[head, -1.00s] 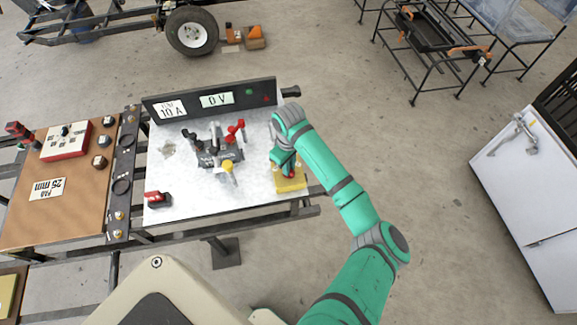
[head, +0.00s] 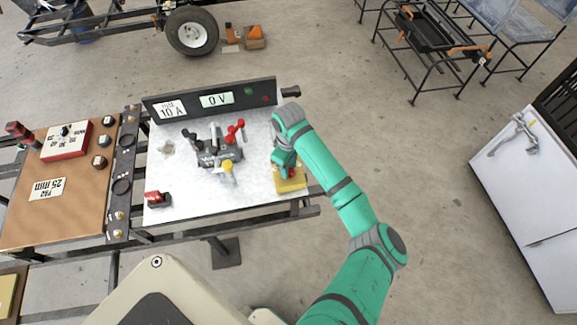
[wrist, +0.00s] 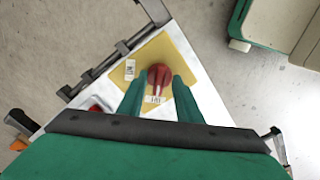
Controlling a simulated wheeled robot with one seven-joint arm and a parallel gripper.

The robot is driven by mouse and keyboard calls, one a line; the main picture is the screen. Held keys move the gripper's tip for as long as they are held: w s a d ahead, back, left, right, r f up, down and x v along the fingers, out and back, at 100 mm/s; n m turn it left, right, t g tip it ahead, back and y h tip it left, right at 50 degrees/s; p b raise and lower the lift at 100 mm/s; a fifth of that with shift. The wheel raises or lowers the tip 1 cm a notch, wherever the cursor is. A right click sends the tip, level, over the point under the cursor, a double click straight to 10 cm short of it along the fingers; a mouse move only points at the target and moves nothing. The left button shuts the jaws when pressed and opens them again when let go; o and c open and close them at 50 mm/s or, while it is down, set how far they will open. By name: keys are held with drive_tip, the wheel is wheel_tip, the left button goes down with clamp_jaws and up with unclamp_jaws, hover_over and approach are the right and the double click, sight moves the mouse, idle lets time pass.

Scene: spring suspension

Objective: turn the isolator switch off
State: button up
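The isolator switch is a red knob (wrist: 159,74) on a yellow plate (wrist: 178,52), with small white labels (wrist: 130,69) beside it whose text I cannot read surely. In the head view the yellow plate (head: 291,185) sits at the right end of the metal bench top, and the knob is mostly hidden by my gripper (head: 286,168). In the wrist view my gripper (wrist: 160,82) has its two green fingers apart, one on each side of the knob. A narrow gap seems to show beside the knob; I cannot tell whether either finger touches it.
A dark panel (head: 190,103) with a 0 V display stands along the bench's back edge. A black clamp fixture (head: 217,156) with red and yellow parts stands left of my gripper. A red-topped block (head: 158,199) lies at the front left.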

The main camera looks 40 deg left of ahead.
drive_tip(key=shift+r, duration=0.1)
wheel_tip(320, 180, up, 11)
idle(0.7)
drive_tip(key=shift+a+f, duration=0.1)
drive_tip(key=shift+f, duration=0.1)
